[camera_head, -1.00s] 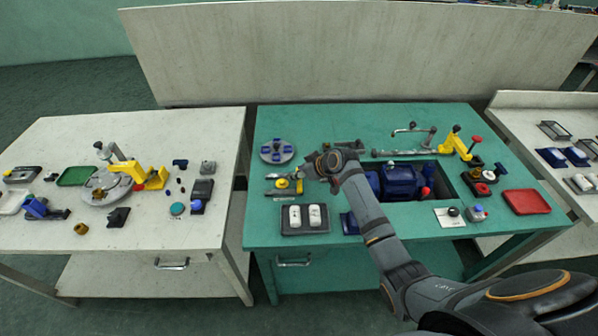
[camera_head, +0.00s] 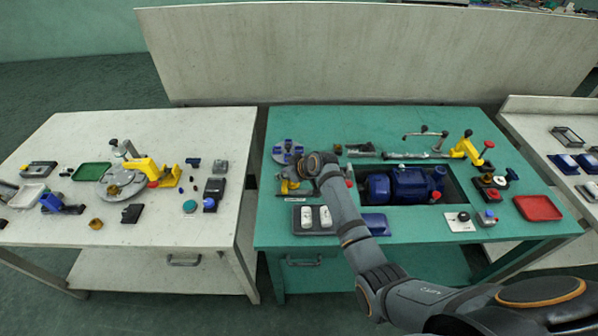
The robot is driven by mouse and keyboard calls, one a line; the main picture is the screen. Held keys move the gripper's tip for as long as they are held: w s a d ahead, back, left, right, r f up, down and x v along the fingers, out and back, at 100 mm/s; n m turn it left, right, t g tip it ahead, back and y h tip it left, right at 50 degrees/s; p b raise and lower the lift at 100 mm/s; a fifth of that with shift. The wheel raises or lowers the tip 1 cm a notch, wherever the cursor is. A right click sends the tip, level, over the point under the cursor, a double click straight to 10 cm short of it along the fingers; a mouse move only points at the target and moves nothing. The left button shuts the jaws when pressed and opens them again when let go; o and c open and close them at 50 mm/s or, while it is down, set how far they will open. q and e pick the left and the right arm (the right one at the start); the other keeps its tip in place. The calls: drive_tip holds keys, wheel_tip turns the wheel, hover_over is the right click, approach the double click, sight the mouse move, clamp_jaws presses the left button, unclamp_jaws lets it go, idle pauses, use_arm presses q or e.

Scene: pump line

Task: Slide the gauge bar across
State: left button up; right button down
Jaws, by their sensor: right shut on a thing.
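My right gripper (camera_head: 297,172) is at the left part of the green table, just in front of the grey disc with blue blocks (camera_head: 287,152). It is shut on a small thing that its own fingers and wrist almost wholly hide. I take this for the gauge bar, but its outline is too small to make out. A yellow part (camera_head: 290,187) shows right beside and below the fingertips; I cannot tell if they touch. My left gripper is not in view.
A red tray (camera_head: 537,208) lies at the far right.

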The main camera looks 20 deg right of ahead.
drive_tip(key=shift+w+a, duration=0.2)
drive_tip(key=shift+a, duration=0.4)
drive_tip(key=shift+w+a, duration=0.15)
drive_tip(key=shift+a, duration=0.5)
drive_tip(key=shift+d, duration=0.25)
drive_tip(key=c, duration=1.7)
unclamp_jaws()
drive_tip(key=shift+a, duration=0.15)
drive_tip(key=o, duration=0.5)
drive_tip(key=shift+a, duration=0.1)
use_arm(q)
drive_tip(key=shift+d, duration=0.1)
use_arm(e)
drive_tip(key=shift+o, duration=0.2)
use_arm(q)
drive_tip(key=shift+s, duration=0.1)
